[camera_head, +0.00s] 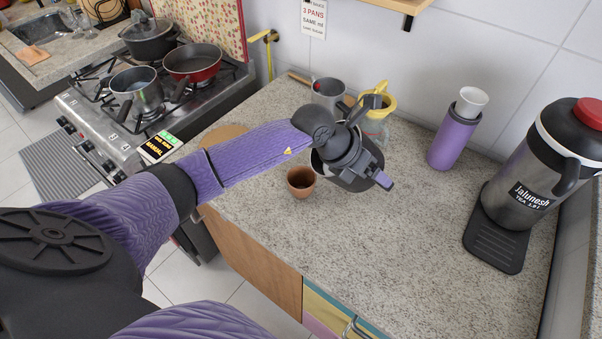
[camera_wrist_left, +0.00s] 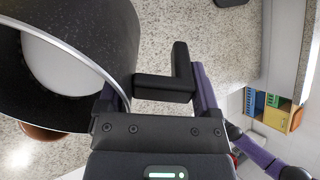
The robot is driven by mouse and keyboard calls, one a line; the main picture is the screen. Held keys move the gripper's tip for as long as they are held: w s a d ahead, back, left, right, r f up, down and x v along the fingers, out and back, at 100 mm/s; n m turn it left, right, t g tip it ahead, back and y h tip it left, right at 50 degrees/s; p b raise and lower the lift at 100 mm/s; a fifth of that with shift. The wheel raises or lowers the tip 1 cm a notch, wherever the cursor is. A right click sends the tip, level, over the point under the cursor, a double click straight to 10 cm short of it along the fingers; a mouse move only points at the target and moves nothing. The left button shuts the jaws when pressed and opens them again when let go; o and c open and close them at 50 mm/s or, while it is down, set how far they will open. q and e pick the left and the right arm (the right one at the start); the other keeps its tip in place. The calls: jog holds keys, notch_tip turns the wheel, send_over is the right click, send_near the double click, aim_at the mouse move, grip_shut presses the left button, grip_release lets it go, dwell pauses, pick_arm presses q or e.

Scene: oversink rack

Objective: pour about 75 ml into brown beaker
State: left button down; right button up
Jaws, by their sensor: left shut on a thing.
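My left gripper (camera_head: 378,170) is shut on the handle of a dark pot (camera_head: 325,168), holding it over the counter. The gripper and wrist hide much of the pot in the head view. In the left wrist view, the pot (camera_wrist_left: 104,40) fills the left side, its black handle (camera_wrist_left: 165,88) lies between the fingers, and a pale surface shows inside; I cannot tell the liquid level. The small brown beaker (camera_head: 301,183) stands upright on the counter, just left of and below the pot in the head view. Part of it shows beneath the pot in the wrist view (camera_wrist_left: 42,132). No stream is visible.
Behind the gripper stand a grey metal mug (camera_head: 328,91) and a yellow-topped glass jug (camera_head: 376,122). A purple flask (camera_head: 455,138) and large tea dispenser (camera_head: 540,165) stand right. The stove (camera_head: 150,110) is left. The front counter (camera_head: 390,255) is clear.

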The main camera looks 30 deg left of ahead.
pick_arm(q)
jog(key=shift+s+a+r+t+h, duration=0.1)
jog(key=shift+s+a+t+h, duration=0.05)
jog(key=shift+a+t+h, duration=0.15)
jog(key=b, duration=0.2)
jog(key=shift+s+a+t+h+b, duration=0.2)
jog(key=shift+t+h+b, duration=0.1)
jog(key=shift+h+b, duration=0.1)
jog(key=shift+a+h+b, duration=0.1)
jog(key=shift+h+b, duration=0.2)
jog(key=shift+b, duration=0.25)
jog(key=shift+s+a+r+t+b, duration=0.15)
jog(key=shift+s+r+t+b, duration=0.05)
jog(key=shift+r+t+b, duration=0.2)
jog(key=shift+r+h, duration=0.1)
jog(key=shift+h, duration=0.3)
jog(key=shift+a+b, duration=0.1)
jog(key=shift+b, duration=0.25)
jog(key=shift+s+a+r+t+h+b, duration=0.3)
jog(key=shift+r+t+b, duration=0.15)
jog(key=shift+b, duration=0.5)
